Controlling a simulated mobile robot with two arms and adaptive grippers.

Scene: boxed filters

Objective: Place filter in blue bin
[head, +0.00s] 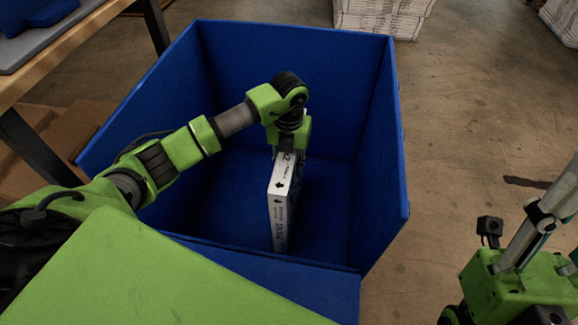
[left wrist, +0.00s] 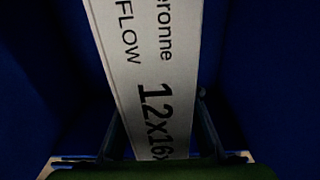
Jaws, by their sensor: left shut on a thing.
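The blue bin (head: 378,150) stands open on the floor in the middle of the head view. The filter, a thin white box with black print (head: 279,215), is upright inside the bin's walls. My left gripper (head: 290,152) reaches over the bin from the left and is shut on the filter's top end. In the left wrist view the filter (left wrist: 150,60) runs between the two fingers, with blue bin walls around it. I cannot tell whether the filter's lower end touches the bin floor. My right arm shows at the lower right, but its fingertips are out of view.
A wooden table (head: 60,62) with a blue item on it stands at the upper left. Stacked white boxes (head: 382,16) stand behind the bin. The concrete floor to the right of the bin (head: 470,120) is mostly clear.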

